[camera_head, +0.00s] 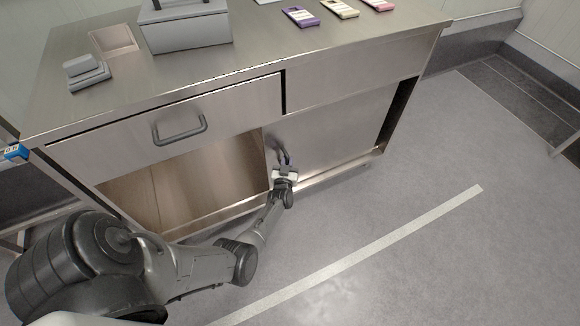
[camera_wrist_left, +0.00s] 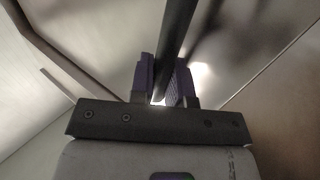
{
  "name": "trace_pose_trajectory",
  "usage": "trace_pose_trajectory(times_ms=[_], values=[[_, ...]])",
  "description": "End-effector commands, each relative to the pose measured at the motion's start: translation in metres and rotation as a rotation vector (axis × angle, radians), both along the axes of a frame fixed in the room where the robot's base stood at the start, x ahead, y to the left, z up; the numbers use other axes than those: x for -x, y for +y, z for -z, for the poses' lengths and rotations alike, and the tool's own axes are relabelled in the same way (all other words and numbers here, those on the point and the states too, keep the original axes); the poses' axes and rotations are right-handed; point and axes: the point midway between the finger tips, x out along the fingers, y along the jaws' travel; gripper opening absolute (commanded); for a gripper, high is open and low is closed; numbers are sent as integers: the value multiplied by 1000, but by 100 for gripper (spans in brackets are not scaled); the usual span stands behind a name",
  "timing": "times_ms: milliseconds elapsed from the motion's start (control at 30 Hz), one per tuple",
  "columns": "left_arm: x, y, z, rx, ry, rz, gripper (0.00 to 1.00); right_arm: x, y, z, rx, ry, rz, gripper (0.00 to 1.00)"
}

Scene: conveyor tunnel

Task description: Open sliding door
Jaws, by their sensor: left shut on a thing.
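The sliding door (camera_head: 335,128) is a grey metal panel in the lower front of the steel cabinet. It covers the right part of the lower compartment. The left part of the compartment (camera_head: 190,182) is uncovered and shows a bare, brownish interior. My left gripper (camera_head: 282,164) is at the door's left edge, shut on the dark door handle (camera_wrist_left: 177,30). In the left wrist view the bar runs between the two fingers (camera_wrist_left: 163,85). The gripper hides part of the handle in the head view. My right gripper is not in view.
Above the opening is a shut drawer with a curved handle (camera_head: 180,131). The worktop (camera_head: 255,62) holds a grey box (camera_head: 187,30), a small stacked grey item (camera_head: 87,73) and several coloured packets along the back. The floor (camera_head: 420,215) at the right is clear, with a pale line.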

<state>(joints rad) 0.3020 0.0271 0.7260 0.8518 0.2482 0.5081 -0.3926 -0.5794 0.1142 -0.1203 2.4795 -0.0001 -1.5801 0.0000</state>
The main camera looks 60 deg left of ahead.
Motion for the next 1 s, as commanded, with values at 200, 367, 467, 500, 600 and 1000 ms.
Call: trace_pose_trajectory(times_ms=[200, 367, 467, 500, 600, 1000], values=[[0, 1, 1, 1, 1, -2, 0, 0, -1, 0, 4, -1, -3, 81], [0, 1, 1, 1, 1, -2, 0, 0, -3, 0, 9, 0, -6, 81], [0, 1, 1, 1, 1, -2, 26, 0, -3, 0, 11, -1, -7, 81], [0, 1, 1, 1, 1, -2, 30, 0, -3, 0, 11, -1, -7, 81], [0, 1, 1, 1, 1, -2, 40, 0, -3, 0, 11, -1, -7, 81], [7, -7, -2, 1, 1, -2, 41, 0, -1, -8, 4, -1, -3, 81]])
